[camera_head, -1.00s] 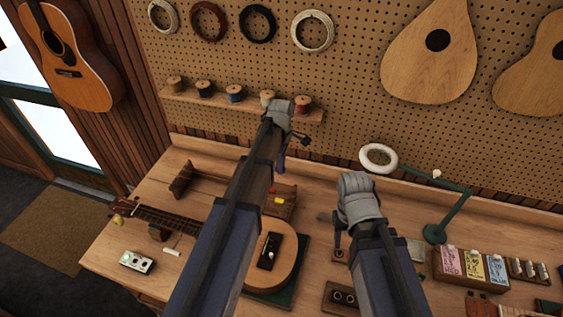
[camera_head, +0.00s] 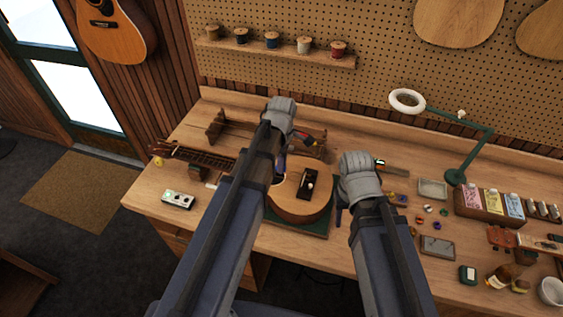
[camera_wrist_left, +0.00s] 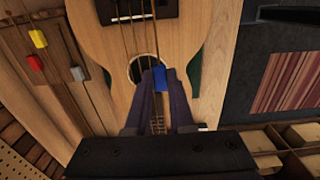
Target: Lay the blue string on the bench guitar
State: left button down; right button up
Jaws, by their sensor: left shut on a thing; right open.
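The bench guitar (camera_head: 312,207) lies on a green mat (camera_head: 300,229) on the workbench, its neck pointing left. It also shows in the left wrist view (camera_wrist_left: 105,42), with its sound hole and dark bridge. My left gripper (camera_wrist_left: 160,84) is shut on the blue string's tab (camera_wrist_left: 161,76), above the body beside the sound hole. The string's thin strand is hard to separate from the dark lines over the guitar. In the head view my left gripper (camera_head: 282,165) is partly hidden by its arm. My right gripper (camera_head: 339,215) is open, right of the guitar, largely hidden by its wrist.
A wooden rack with a red tab (camera_wrist_left: 30,76) and a yellow tab (camera_wrist_left: 38,38) stands behind the guitar. A small white-grey box (camera_head: 178,200) is at the front left. A green lamp (camera_head: 455,176), boxes and small parts crowd the right side.

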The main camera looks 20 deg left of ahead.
pick_arm(q)
jog(key=shift+s, duration=0.1)
jog(key=shift+f+b, duration=0.45)
jog(key=shift+b, duration=0.05)
jog(key=b, duration=0.6)
send_over(282, 185)
notch_tip(282, 185, down, 6)
jog(key=shift+s+r, duration=0.1)
dwell(0.3)
jog(key=c, duration=0.7)
grip_release()
jog(key=shift+o, duration=0.2)
jog(key=shift+o, duration=1.1)
